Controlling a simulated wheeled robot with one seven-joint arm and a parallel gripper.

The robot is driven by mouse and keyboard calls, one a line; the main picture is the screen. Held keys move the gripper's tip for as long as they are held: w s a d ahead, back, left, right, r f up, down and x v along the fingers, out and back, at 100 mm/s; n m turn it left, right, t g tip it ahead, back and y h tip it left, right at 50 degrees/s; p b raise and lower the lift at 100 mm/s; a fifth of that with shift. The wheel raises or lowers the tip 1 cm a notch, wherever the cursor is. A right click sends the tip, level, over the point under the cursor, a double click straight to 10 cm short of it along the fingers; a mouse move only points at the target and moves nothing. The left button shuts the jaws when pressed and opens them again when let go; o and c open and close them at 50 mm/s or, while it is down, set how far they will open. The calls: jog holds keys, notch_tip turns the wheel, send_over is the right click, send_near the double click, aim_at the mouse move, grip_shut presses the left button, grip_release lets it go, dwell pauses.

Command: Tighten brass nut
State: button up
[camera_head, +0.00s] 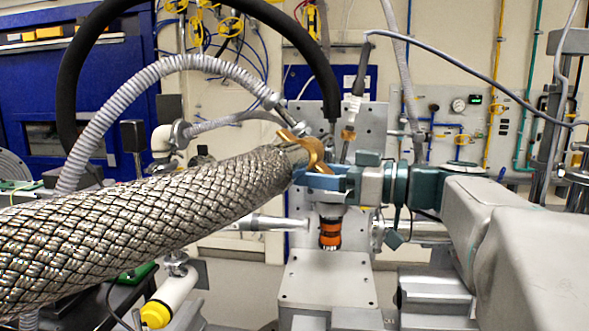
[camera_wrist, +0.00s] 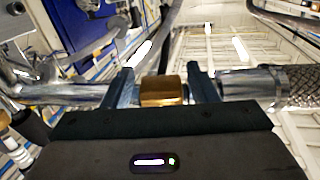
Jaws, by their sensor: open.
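The brass nut (camera_wrist: 163,91) shows in the wrist view between my two fingers, with a visible gap on each side. It sits in line with a metal pipe on the left and the sleeve of a braided hose (camera_wrist: 295,86) on the right. My gripper (camera_wrist: 162,72) is open around the nut. In the head view my gripper (camera_head: 320,181) is at the end of the thick braided hose (camera_head: 150,220). A brass-coloured piece (camera_head: 313,152) shows there just above the blue fingers; the fingers hide part of the joint.
A black hose (camera_head: 70,80) and a grey corrugated hose (camera_head: 120,95) arch over the braided hose. An upright metal plate (camera_head: 375,120) stands behind my gripper. Below it are an orange-banded part (camera_head: 330,233) and a grey metal block (camera_head: 325,285).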

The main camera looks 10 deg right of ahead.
jog(key=c, duration=0.7)
